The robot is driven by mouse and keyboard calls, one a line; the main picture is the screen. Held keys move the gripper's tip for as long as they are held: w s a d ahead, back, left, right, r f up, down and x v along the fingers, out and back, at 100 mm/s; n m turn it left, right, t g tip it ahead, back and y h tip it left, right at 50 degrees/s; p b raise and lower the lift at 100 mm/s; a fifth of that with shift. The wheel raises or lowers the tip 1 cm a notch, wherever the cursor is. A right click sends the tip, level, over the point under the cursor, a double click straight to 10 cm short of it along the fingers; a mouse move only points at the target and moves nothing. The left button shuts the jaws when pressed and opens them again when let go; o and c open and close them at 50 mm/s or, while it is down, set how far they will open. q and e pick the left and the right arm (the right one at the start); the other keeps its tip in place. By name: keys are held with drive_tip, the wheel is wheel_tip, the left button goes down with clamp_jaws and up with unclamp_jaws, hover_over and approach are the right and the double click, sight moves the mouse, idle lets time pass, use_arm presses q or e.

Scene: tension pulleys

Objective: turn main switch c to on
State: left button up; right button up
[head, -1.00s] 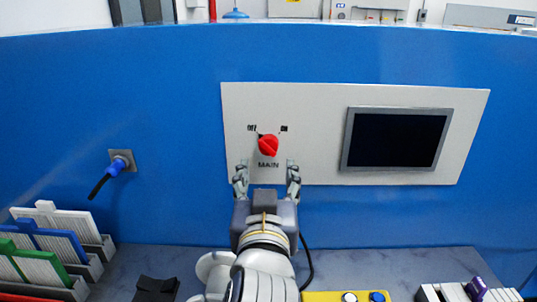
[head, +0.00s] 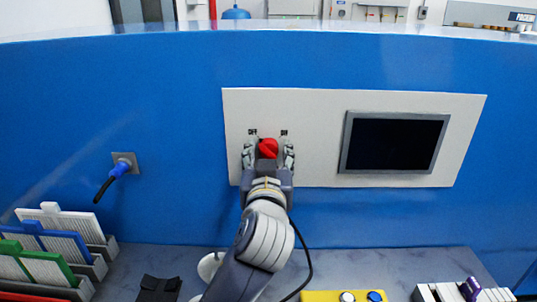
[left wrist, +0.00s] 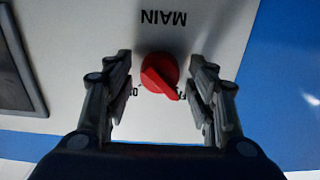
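The main switch is a red rotary knob (head: 268,148) on a pale panel (head: 340,182) on the blue wall. It also shows in the left wrist view (left wrist: 158,73), upside down with the MAIN lettering. Its pointer ridge is tilted towards the OFF label, at lower right in that view. The other label (head: 284,131) is at the knob's upper right in the head view. My left gripper (head: 269,151) is open, with one finger on each side of the knob. Gaps show between the fingers and the knob in the wrist view. My right gripper is not in view.
A dark screen (head: 393,143) is at the panel's right. A blue plug with a black cable (head: 119,169) is in a wall socket at left. Racks of coloured cards (head: 50,243) stand at lower left. A yellow button box (head: 322,297) sits at the bottom.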

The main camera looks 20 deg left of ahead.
use_arm(q)
drive_tip(key=c, duration=0.7)
drive_tip(key=m+p, duration=0.3)
drive_tip(key=shift+r+p, duration=0.15)
drive_tip(key=shift+p, duration=0.15)
drive_tip(key=m+p, duration=0.8)
drive_tip(key=m, duration=0.1)
drive_tip(key=shift+m+p, duration=0.3)
drive_tip(key=m+p, duration=0.2)
drive_tip(key=m, duration=0.1)
drive_tip(key=shift+p, duration=0.4)
drive_tip(key=shift+m+p, duration=0.8)
drive_tip(key=shift+m, duration=0.4)
drive_tip(key=shift+f, duration=0.2)
